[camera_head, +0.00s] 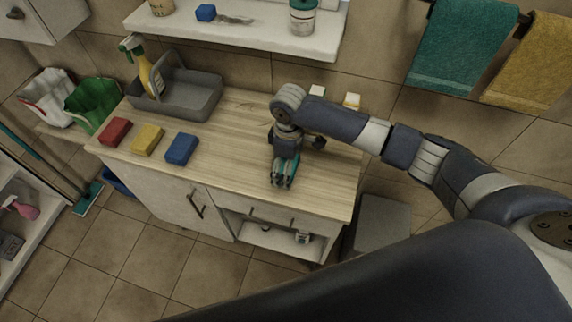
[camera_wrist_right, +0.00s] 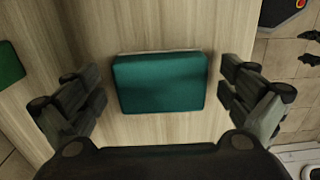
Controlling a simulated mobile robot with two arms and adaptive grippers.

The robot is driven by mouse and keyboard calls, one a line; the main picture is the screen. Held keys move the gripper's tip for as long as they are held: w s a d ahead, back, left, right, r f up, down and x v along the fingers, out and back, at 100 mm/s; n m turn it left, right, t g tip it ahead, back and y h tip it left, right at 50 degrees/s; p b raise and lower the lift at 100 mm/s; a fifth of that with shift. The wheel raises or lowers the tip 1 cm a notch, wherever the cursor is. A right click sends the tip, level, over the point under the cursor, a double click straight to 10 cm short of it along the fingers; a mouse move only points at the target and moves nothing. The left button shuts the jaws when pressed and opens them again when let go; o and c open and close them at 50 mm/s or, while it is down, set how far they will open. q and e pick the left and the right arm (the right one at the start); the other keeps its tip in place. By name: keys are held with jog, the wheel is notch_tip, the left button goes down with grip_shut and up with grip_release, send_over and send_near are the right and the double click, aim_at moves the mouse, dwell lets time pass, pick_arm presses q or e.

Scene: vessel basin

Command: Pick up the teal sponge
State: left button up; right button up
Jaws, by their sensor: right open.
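The teal sponge (camera_wrist_right: 160,82) lies flat on the wooden countertop (camera_head: 235,115), with a pale edge along its far side in the right wrist view. My right gripper (camera_head: 283,180) is over the counter, pointing down. Its fingers are open, one on each side of the sponge in the right wrist view, with bare wood showing between each finger and the sponge. In the head view the gripper mostly hides the sponge. My left gripper is not in view.
Red (camera_head: 115,131), yellow (camera_head: 148,139) and blue (camera_head: 181,149) sponges lie left on the counter. A grey basin (camera_head: 190,98) and spray bottle (camera_head: 150,80) stand behind them. A green object (camera_wrist_right: 9,65) shows at the right wrist view's left edge. A shelf (camera_head: 240,32) hangs above.

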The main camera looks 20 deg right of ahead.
jog(key=shift+c, duration=1.1)
jog(key=c, duration=0.6)
jog(key=shift+r, duration=0.1)
jog(key=shift+c, duration=0.6)
jog(key=shift+r, duration=0.4)
notch_tip(320, 180, up, 3)
jog(key=shift+f+b, duration=0.2)
jog(key=shift+b, duration=0.65)
jog(key=s+a+r+b, duration=0.1)
jog(key=s+a, duration=0.2)
jog(key=s, duration=0.5)
jog(key=s+a+r+b, duration=0.1)
jog(key=s+a, duration=0.2)
jog(key=s, duration=0.4)
pick_arm(q)
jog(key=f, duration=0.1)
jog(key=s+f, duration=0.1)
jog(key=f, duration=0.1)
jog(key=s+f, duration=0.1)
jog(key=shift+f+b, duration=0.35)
jog(key=shift+b, duration=0.05)
pick_arm(e)
jog(key=w+d+r+m, duration=0.1)
jog(key=d+r+m, duration=0.8)
jog(key=r+m, duration=0.1)
jog(key=shift+w+d+r+m, duration=0.15)
jog(key=shift+d+r+m, duration=0.15)
jog(key=shift+m, duration=0.3)
